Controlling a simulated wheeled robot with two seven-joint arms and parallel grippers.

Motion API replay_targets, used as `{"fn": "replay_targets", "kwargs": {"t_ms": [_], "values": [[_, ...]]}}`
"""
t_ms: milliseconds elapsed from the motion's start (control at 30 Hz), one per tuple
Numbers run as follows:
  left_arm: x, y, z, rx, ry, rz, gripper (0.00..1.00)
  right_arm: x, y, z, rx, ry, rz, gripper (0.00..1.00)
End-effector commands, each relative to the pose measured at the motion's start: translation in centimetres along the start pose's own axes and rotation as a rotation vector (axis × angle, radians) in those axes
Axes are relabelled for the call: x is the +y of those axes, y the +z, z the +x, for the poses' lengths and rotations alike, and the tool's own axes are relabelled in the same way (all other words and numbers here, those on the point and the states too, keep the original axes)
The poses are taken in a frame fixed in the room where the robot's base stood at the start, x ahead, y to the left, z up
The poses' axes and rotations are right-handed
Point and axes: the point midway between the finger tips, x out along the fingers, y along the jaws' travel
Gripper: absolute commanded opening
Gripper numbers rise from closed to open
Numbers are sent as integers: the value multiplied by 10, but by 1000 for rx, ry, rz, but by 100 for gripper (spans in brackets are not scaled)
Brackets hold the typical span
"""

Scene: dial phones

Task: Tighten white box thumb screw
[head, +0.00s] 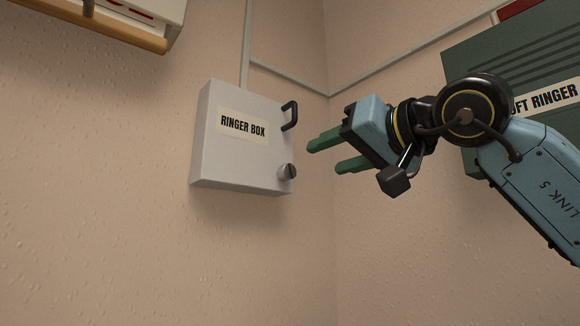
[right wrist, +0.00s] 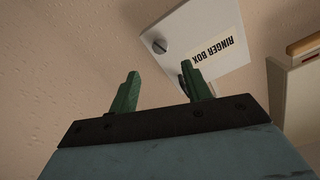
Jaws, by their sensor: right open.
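The white box (head: 235,160), labelled RINGER BOX, is mounted on the wall left of the corner in the head view. One finger partly hides the handle. My left gripper is not in view.
A green cabinet (head: 465,60) labelled with "RINGER" hangs on the right wall behind my right arm. A white case with a wooden edge (head: 110,27) is at the upper left. Thin conduit (head: 290,78) runs along the walls above the box. The space below the box is clear.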

Motion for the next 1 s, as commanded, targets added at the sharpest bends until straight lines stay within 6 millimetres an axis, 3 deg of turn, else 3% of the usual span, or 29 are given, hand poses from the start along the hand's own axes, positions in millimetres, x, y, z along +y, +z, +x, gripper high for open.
{"fn": "replay_targets", "kwargs": {"t_ms": [200, 433, 600, 900, 1000], "values": [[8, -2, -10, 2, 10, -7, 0, -2, 1, 51, -6, -4, 4, 48], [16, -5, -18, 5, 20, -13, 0, -2, 0, 88, -4, -3, 5, 48], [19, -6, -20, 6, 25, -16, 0, -1, 1, 100, -4, -3, 5, 48], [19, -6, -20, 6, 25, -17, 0, -1, 1, 102, -3, -3, 3, 48], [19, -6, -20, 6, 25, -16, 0, -1, 1, 102, -3, -3, 3, 37]]}}
